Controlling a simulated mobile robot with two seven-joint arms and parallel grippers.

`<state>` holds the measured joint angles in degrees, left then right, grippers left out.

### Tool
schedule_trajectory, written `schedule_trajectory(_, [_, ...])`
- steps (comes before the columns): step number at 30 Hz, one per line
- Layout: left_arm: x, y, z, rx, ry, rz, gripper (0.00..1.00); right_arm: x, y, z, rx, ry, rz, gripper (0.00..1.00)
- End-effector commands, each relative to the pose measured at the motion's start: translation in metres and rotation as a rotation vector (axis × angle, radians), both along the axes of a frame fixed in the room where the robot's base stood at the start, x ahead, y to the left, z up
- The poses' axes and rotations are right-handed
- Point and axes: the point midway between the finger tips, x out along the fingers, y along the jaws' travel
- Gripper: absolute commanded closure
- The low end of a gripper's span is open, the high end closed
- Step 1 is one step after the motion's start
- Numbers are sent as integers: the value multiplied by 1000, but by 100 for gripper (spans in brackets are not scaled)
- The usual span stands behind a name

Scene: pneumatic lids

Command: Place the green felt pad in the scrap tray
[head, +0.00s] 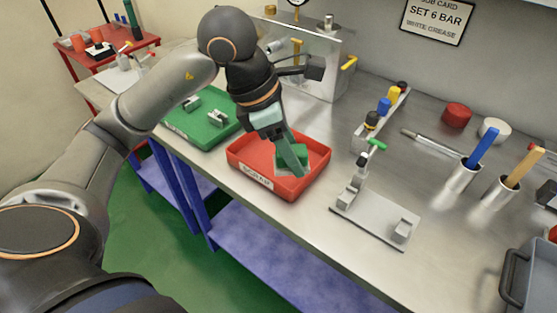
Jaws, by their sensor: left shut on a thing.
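My left gripper (291,154) points down into the red scrap tray (250,180), which has a white label on its front wall. The gripper is shut on the green felt pad (283,163), which shows partly behind and beside the fingers, inside the outline of the tray. I cannot tell whether the pad touches the tray floor. The far part of the pad is hidden by the fingers. My right gripper is not in view.
A green tray (212,138) with metal parts stands left of the scrap tray. A metal fixture with a green-handled clamp (365,215) stands to the right. Cups (463,175) with blue and tan handles stand further right. The bench front edge is close to the tray.

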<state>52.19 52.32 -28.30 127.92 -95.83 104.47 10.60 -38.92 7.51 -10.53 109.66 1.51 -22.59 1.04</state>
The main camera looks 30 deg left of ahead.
Motion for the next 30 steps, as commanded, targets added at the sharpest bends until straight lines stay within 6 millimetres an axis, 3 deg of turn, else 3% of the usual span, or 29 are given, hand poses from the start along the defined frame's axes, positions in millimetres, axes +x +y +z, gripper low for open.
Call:
schedule_trajectory(11, [58,54,-34,-2,8,21,91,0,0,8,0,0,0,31])
schedule_trajectory(18, [86,81,-75,-2,7,16,91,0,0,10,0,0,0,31])
schedule_trajectory(26, [99,91,-94,-2,4,15,91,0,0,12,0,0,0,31])
schedule_trajectory(30, [100,94,-114,-2,8,12,91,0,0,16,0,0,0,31])
